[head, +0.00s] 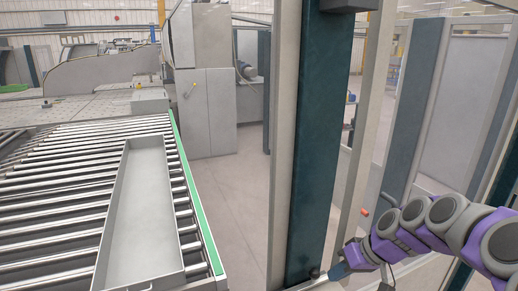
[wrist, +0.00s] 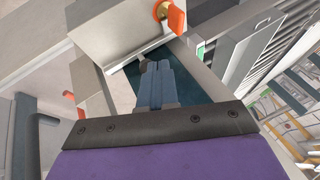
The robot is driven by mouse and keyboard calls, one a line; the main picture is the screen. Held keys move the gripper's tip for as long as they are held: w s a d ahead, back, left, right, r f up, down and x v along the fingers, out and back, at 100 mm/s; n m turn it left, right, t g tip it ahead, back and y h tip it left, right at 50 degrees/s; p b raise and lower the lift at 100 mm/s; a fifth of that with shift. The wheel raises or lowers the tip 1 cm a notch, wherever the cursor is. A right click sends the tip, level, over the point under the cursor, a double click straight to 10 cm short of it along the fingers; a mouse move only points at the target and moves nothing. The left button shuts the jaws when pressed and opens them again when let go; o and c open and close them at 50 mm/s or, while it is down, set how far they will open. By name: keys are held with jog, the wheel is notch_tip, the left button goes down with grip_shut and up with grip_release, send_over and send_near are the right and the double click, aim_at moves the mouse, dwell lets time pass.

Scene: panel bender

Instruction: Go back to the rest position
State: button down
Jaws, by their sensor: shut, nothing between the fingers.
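My gripper (wrist: 153,70) is shut and empty in the wrist view, its two blue-grey fingers together. In the head view, my gripper (head: 328,273) is at the lower right, close to the foot of a dark teal post (head: 322,130). I cannot tell whether it touches the post. My purple and grey arm reaches in from the right edge. In the wrist view, a grey box with an orange-red knob (wrist: 176,17) is just beyond the fingertips.
A roller conveyor (head: 60,190) with a green edge strip holds a long grey metal tray (head: 150,200) at left. Grey cabinets (head: 207,110) stand behind. Framed panels (head: 470,90) stand at right. Floor (head: 235,200) is clear between conveyor and post.

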jog(key=s+a+r+g+h, duration=0.1)
jog(key=s+a+r+g, duration=0.1)
jog(key=s+a, duration=0.7)
jog(key=s+d+f+m+g+h, duration=0.1)
jog(key=s+f+h, duration=0.1)
jog(key=s, duration=0.9)
jog(key=s+d+f+m+g+h, duration=0.1)
jog(key=s+h, duration=0.1)
jog(key=s, duration=0.9)
jog(key=shift+f+m+g+h+b, duration=0.3)
jog(key=shift+f+g, duration=0.1)
